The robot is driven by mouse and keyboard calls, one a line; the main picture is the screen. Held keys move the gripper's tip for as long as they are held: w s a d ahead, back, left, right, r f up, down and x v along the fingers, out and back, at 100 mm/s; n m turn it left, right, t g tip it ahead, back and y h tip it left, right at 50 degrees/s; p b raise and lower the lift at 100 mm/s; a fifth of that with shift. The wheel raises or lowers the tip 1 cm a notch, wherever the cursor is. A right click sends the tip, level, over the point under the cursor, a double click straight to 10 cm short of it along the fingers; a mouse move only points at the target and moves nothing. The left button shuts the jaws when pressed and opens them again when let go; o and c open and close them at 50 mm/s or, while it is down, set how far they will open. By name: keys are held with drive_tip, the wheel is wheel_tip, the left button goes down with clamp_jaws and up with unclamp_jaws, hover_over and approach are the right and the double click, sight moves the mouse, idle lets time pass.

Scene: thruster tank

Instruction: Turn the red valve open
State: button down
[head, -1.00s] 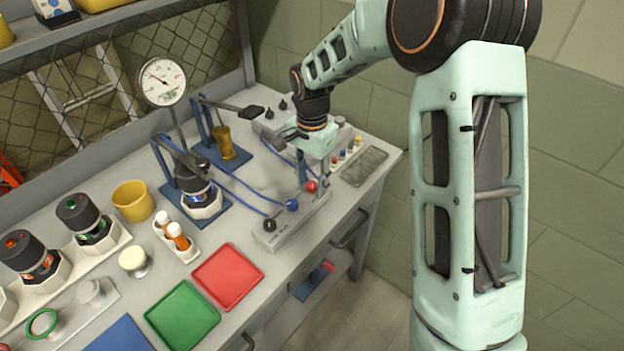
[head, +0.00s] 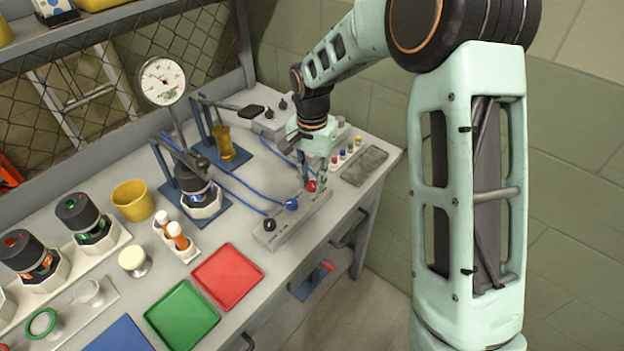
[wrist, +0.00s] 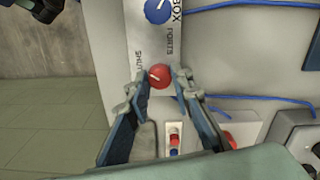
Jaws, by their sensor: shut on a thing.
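The red valve (head: 311,186) is a round red knob on the long grey valve box (head: 285,228) near the bench's right front edge. In the wrist view the red valve (wrist: 159,76) shows a short white mark on its face, with the word "SHUT" printed beside it. My gripper (head: 309,180) reaches down over it. In the wrist view my gripper (wrist: 161,78) has one finger on each side of the knob, closed on it. The fingers hide parts of the knob's sides.
A blue knob (head: 292,204) and a black knob (head: 269,224) sit on the same box. Blue hoses (head: 245,189) run to it. A gauge (head: 162,81) stands behind. Red (head: 228,251) and green (head: 182,339) trays lie at the front. The floor beyond the bench is clear.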

drive_tip(key=n, duration=1.1)
drive_tip(key=shift+n+p, duration=0.35)
drive_tip(key=shift+n, duration=1.75)
drive_tip(key=c, duration=1.7)
unclamp_jaws()
drive_tip(key=shift+r, duration=0.1)
